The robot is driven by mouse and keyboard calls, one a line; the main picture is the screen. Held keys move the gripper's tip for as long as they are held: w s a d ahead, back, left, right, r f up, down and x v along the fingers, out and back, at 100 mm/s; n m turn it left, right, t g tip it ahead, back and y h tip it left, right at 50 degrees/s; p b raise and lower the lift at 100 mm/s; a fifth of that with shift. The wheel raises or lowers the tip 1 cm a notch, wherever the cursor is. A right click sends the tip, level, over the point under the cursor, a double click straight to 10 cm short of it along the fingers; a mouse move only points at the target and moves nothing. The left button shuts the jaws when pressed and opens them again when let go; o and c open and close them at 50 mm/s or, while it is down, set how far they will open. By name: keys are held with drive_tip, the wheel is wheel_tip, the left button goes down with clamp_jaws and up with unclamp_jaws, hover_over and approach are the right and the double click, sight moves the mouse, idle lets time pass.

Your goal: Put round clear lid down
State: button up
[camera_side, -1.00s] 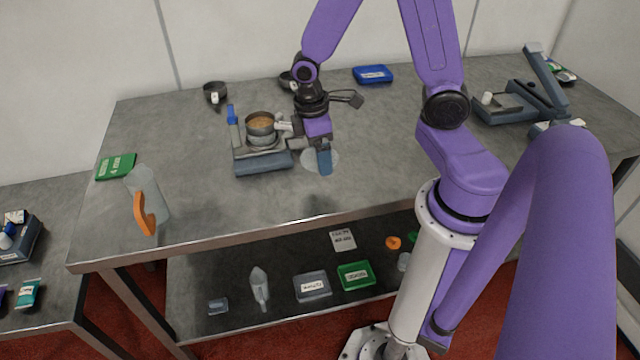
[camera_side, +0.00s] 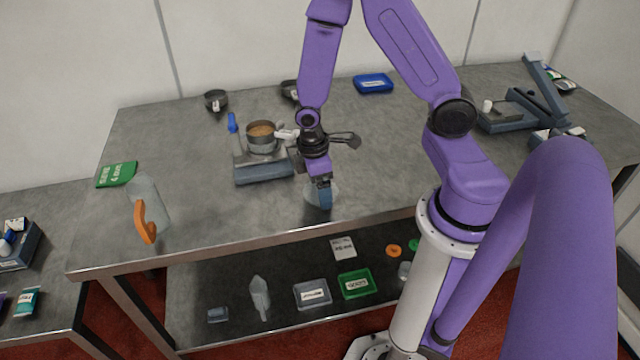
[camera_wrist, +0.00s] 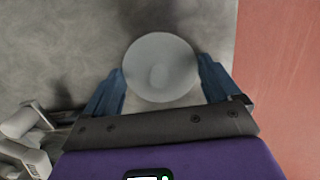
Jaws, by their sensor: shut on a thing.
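The round clear lid (camera_wrist: 160,62) shows in the wrist view as a pale disc between the two blue fingers of my gripper (camera_wrist: 162,85). In the side view the lid (camera_side: 312,194) is partly hidden behind my gripper (camera_side: 321,203). My gripper is shut on the lid, low over the grey table near its front edge. I cannot tell whether the lid touches the table.
A scale (camera_side: 262,171) with a pot (camera_side: 261,140) on it stands left of my gripper. The table's front edge (camera_side: 240,243) is close. A blue box (camera_side: 373,84) lies at the back.

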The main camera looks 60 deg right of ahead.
sight(314, 192)
drive_tip(key=shift+f, duration=0.15)
drive_tip(key=o, duration=0.8)
drive_tip(key=shift+c, duration=0.2)
wheel_tip(314, 192, up, 12)
drive_tip(key=w+a, duration=0.1)
drive_tip(key=s+a+r+n, duration=0.1)
drive_tip(key=s+a+r, duration=0.2)
drive_tip(key=s, duration=0.5)
drive_tip(key=s+a+r+n+t+y, duration=0.1)
drive_tip(key=s+a+r+n, duration=0.1)
drive_tip(key=s, duration=0.6)
drive_tip(key=shift+a+r+n, duration=0.3)
drive_tip(key=shift+a+r, duration=0.6)
drive_tip(key=shift+a, duration=0.1)
drive_tip(key=shift+w, duration=0.1)
